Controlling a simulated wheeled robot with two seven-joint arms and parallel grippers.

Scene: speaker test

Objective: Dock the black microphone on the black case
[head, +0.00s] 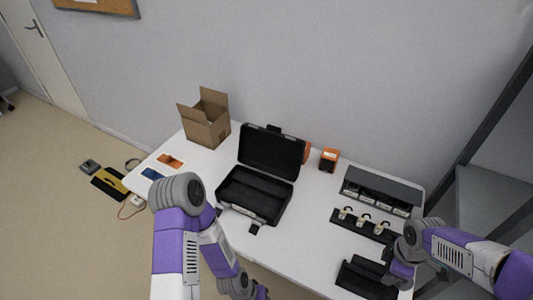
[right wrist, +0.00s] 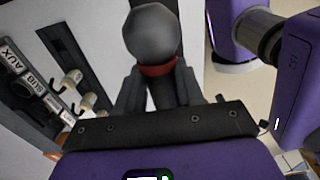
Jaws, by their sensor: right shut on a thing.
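The black case (head: 268,152) stands open on the white table in the head view, its lid raised against the wall side and its lower half facing up. The microphone (right wrist: 151,36) has a grey round head, a red ring and a dark body. My right gripper (right wrist: 156,92) is shut on the microphone, with the head showing beyond the fingers in the right wrist view. In the head view my right gripper (head: 398,268) is at the table's right side, well right of the case. My left gripper (head: 258,291) is low at the bottom edge; its jaws are too unclear to judge.
A cardboard box (head: 206,132) stands left of the case, an orange box (head: 329,159) right of it. A labelled black rack (head: 384,186) and a strip with several pegs (head: 342,224) lie at the right. A black tray-like object (head: 362,279) is near my right gripper.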

